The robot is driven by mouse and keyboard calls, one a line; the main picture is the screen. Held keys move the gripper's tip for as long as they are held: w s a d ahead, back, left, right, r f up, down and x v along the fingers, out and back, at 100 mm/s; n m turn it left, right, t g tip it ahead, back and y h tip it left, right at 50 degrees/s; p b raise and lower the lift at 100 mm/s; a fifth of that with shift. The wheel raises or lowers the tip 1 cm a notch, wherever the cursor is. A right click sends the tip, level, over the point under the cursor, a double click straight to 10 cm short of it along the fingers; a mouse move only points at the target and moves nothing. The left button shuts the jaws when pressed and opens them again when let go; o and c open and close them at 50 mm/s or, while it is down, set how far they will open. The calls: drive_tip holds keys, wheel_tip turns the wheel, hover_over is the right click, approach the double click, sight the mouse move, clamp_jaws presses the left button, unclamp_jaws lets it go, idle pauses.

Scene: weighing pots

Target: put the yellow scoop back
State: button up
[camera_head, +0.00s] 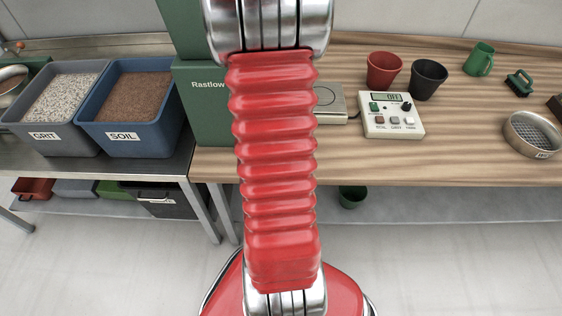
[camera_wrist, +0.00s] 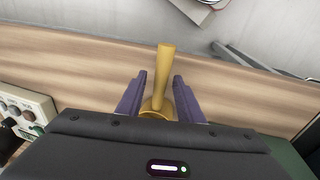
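The yellow scoop (camera_wrist: 165,70) shows in the wrist view, its handle pointing away from me and its round bowl nearer my gripper. My gripper (camera_wrist: 160,76) has its two purple fingers apart, one on each side of the scoop, with a visible gap between each finger and the handle. The bowl is partly hidden by the gripper body, and I cannot tell whether it touches anything beneath. In the head view my red arm hides both the scoop and my gripper.
Grit (camera_head: 45,136) and soil bins (camera_head: 125,137) stand left, beside a green box (camera_head: 205,120).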

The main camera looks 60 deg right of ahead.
wheel_tip(320, 180, up, 11)
drive_tip(key=w+a, duration=0.1)
drive_tip(key=shift+w+a+r, duration=0.2)
drive_tip(key=shift+a, duration=0.2)
idle(0.4)
idle(0.4)
drive_tip(key=shift+w, duration=0.1)
drive_tip(key=w+a+r+n+t, duration=0.2)
drive_tip(key=w+a+r+n, duration=0.15)
drive_tip(key=a, duration=0.45)
drive_tip(key=w+a+r+n+t, duration=0.1)
drive_tip(key=w+a+r+n, duration=0.1)
drive_tip(key=w+a+r, duration=0.4)
drive_tip(key=s+a+r+n+t, duration=0.1)
drive_tip(key=a+r+n+t, duration=0.1)
drive_tip(key=a, duration=0.8)
drive_tip(key=s+a+r+n+t+y, duration=0.1)
drive_tip(key=a+r+n+t, duration=0.1)
drive_tip(key=a+n, duration=0.3)
drive_tip(key=a+r, duration=0.1)
drive_tip(key=a, duration=0.3)
drive_tip(key=shift+a+r+y, duration=0.3)
drive_tip(key=shift+a+r, duration=0.05)
